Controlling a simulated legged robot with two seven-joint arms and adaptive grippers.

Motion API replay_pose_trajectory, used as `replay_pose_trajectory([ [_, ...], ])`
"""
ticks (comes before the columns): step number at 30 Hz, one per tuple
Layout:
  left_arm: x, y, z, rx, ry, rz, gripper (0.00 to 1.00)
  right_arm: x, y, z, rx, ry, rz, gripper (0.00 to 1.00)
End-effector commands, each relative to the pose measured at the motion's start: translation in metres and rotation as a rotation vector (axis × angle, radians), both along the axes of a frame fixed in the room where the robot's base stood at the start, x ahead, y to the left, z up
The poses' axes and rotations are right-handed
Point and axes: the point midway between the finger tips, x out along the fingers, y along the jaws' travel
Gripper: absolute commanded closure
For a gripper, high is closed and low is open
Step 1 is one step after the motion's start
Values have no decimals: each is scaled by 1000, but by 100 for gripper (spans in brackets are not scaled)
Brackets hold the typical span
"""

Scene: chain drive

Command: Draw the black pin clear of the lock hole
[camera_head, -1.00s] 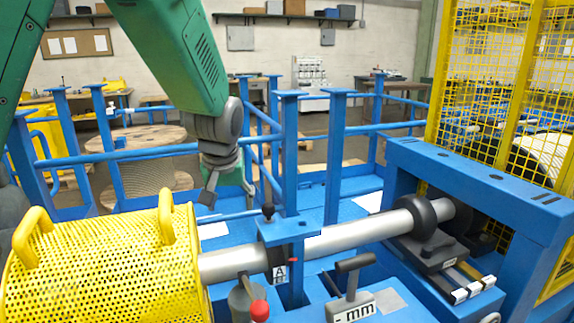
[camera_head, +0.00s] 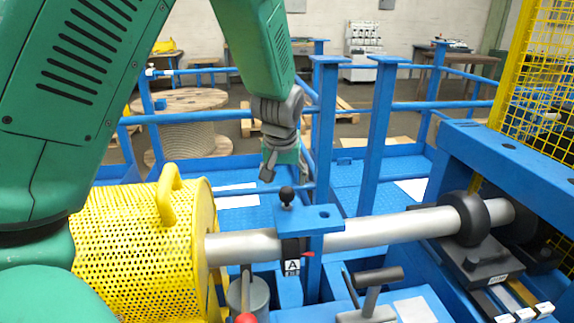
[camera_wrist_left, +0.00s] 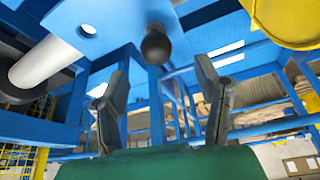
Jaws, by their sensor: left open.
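The black pin (camera_head: 287,196) shows as a round black knob on a short stem, upright on the blue bracket plate (camera_head: 305,219) above the grey shaft. In the left wrist view its knob (camera_wrist_left: 156,47) is just beyond the fingertips, between their lines. An open hole (camera_head: 324,213) is in the plate to the right of the pin; it also shows in the left wrist view (camera_wrist_left: 88,29). The hole under the pin is hidden by it. My left gripper (camera_head: 285,172) is open and empty, behind and slightly above the knob, apart from it. My right gripper is not in view.
The grey shaft (camera_head: 390,228) runs from the yellow perforated guard (camera_head: 130,235) to a black collar (camera_head: 469,219). A tag marked A (camera_head: 292,267) and a black T-handle (camera_head: 373,279) lie below the plate. Blue posts (camera_head: 327,120) and rails stand behind the gripper.

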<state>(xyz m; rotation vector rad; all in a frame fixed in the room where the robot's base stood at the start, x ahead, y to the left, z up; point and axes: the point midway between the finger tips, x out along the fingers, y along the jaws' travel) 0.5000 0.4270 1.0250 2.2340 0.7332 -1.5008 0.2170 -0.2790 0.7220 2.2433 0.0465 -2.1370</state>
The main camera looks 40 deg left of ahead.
Motion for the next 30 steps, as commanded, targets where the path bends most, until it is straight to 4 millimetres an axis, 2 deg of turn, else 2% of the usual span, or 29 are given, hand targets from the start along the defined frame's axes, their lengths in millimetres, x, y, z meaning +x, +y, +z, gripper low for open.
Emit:
replay_pose_trajectory([
  [3,7,4,-23,0,2,-1,43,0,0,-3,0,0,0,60],
  [10,17,9,-53,3,0,-1,43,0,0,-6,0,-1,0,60],
  [15,21,14,-63,2,-2,-1,43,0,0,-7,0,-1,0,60],
  [24,21,15,-65,1,-3,-1,43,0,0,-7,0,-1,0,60],
  [26,22,15,-65,1,-3,-1,60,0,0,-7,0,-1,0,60],
  [27,22,15,-65,2,-2,-1,74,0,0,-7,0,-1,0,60],
  [29,22,15,-65,2,-2,-1,95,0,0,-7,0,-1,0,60],
  [30,21,14,-65,2,-2,-1,100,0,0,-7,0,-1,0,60],
])
